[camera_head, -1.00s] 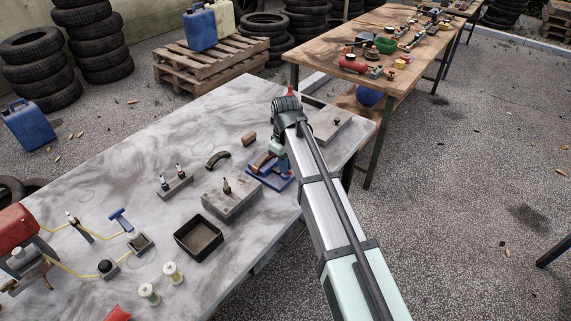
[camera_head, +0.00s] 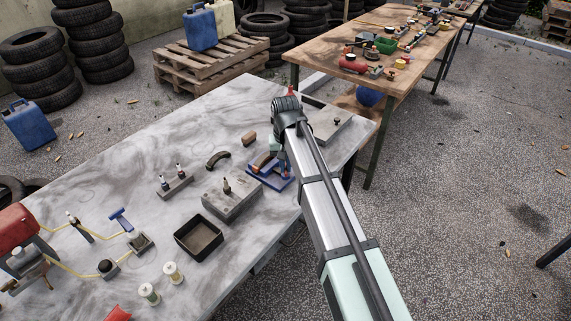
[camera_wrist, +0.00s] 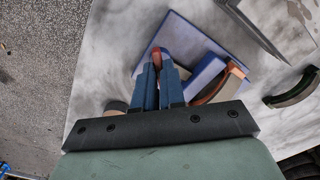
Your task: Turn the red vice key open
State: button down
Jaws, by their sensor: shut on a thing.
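The blue vice (camera_head: 258,176) sits on the grey marble-topped table beside my arm, with a curved brown and dark piece (camera_head: 262,161) on it. In the wrist view its blue base plate (camera_wrist: 200,38) shows beyond the fingers. My gripper (camera_wrist: 158,62) has its blue fingers close together, shut on the red vice key (camera_wrist: 156,54). Only the key's red end shows between the fingertips. A small red part also shows on the vice in the head view. My wrist and arm hide the fingertips in the head view.
A loose curved dark piece (camera_head: 217,160) and a brown block (camera_head: 249,139) lie near the vice. A grey block with a peg (camera_head: 230,205) and a black tray (camera_head: 198,238) stand nearer. A grey box (camera_head: 330,124) is behind my arm.

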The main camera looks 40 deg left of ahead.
jog(key=m, duration=0.4)
jog(key=shift+m, duration=2.1)
jog(key=c, duration=1.2)
grip_release()
jog(key=shift+r, duration=0.15)
notch_tip(320, 180, up, 14)
jog(key=shift+f, duration=0.2)
